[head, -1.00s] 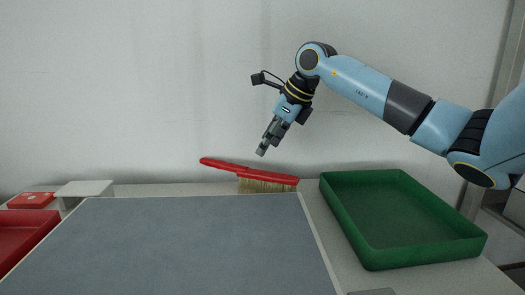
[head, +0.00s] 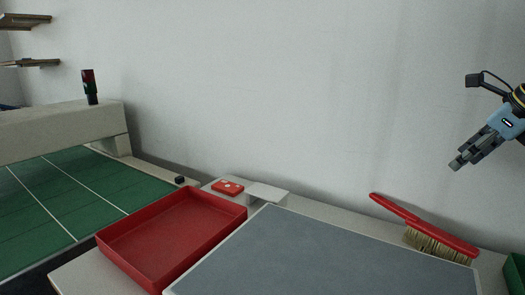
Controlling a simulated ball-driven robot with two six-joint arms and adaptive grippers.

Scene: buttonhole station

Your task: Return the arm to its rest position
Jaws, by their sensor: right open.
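My right gripper (head: 457,164) is at the right edge of the head view, pointing down and left. It is open and empty, in the air above the red-handled brush (head: 440,240). Only the end of my right arm shows; the rest is cut off by the picture's right edge. My left gripper is not in view.
A grey work mat (head: 320,258) fills the front. A red tray (head: 173,237) stands left of it, with a red button box (head: 228,187) behind. A green tray (head: 515,272) shows at the right edge. A green surface with white lines (head: 55,205) lies far left.

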